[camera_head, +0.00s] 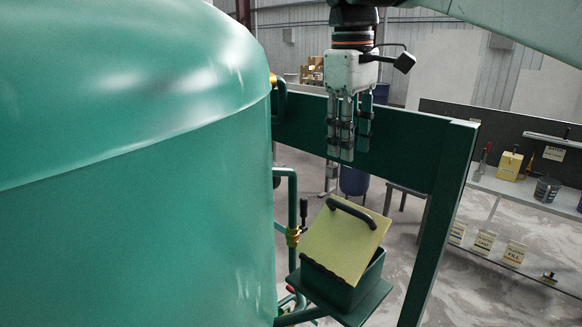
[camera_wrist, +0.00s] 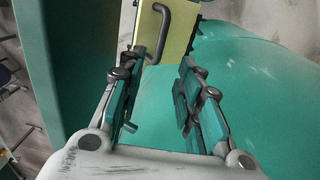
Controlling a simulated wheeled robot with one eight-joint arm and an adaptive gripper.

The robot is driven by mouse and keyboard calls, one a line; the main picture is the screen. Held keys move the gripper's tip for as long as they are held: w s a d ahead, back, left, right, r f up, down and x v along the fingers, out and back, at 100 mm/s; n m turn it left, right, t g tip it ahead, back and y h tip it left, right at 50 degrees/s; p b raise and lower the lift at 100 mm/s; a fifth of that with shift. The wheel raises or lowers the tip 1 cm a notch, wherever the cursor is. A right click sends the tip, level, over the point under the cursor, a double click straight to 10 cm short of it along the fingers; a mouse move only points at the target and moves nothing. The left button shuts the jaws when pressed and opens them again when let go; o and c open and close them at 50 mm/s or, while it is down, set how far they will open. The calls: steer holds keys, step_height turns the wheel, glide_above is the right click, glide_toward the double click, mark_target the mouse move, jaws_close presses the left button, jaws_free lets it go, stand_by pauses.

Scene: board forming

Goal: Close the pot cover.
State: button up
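The pot is a green square box (camera_head: 358,290) on a green ledge at the lower middle of the head view. Its yellow cover (camera_head: 338,248) is tilted up over the box, so the box's inside is hidden. A dark curved handle (camera_head: 352,212) is on the cover's upper part. My gripper (camera_head: 345,155) points down above the cover, apart from it and empty. In the wrist view my gripper (camera_wrist: 166,72) has its two fingers spread. The handle (camera_wrist: 163,30) and part of the yellow cover (camera_wrist: 182,42) show beyond the fingertips there.
A large green tank (camera_head: 140,190) fills the left of the head view. A green frame beam (camera_head: 410,150) and post (camera_head: 440,225) stand behind and right of the pot. Green pipes with a brass valve (camera_head: 293,237) are just left of it. A shelf (camera_head: 530,190) holds tools at right.

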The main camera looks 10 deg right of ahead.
mark_target(345, 207)
step_height(345, 207, down, 12)
steer(key=shift+d+f+p, duration=0.15)
steer(key=shift+p, duration=0.65)
steer(key=shift+c, duration=0.2)
